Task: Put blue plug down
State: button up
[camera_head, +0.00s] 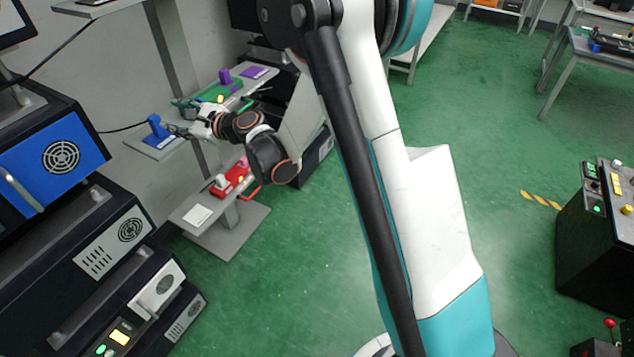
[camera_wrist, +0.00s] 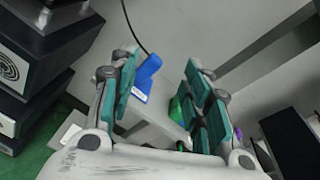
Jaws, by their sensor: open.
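The blue plug (camera_head: 155,126) stands roughly upright on a blue base on the grey shelf (camera_head: 139,142), left of my gripper in the head view. My gripper (camera_head: 178,117) is open and empty, with its fingers pointing toward the plug. In the wrist view the blue plug (camera_wrist: 149,69) shows in the gap beyond the fingers, closer to the left finger. The fingers of my gripper (camera_wrist: 162,80) are spread wide there. Whether the left finger touches the plug cannot be told. A thin black cable (camera_wrist: 130,28) runs up behind the plug.
A purple fixture (camera_head: 226,77) and a green one (camera_head: 212,93) sit farther along the shelf. A red fixture (camera_head: 233,181) is on a lower shelf. Black machines with a blue panel (camera_head: 55,160) stand at the left. Open green floor lies to the right.

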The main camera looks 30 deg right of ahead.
jog(key=s+d+r+n+g+h, duration=0.2)
jog(key=s+d+r+n, duration=0.15)
jog(key=s+n, duration=0.35)
jog(key=s+d+r+n+g+h, duration=0.1)
jog(key=s+d+r+n, duration=0.3)
jog(key=s, duration=0.5)
jog(key=s+d+f+n+g+h, duration=0.1)
jog(key=s+d+n+h, duration=0.2)
jog(key=s, duration=0.9)
jog(key=s+d+f+n+g+h, duration=0.2)
jog(key=s+d+n, duration=0.6)
jog(key=s, duration=0.4)
jog(key=shift+s+d+f+n+h, duration=0.15)
jog(key=shift+d+f+n+h, duration=0.2)
jog(key=shift+d+h, duration=0.45)
jog(key=shift+a, duration=0.1)
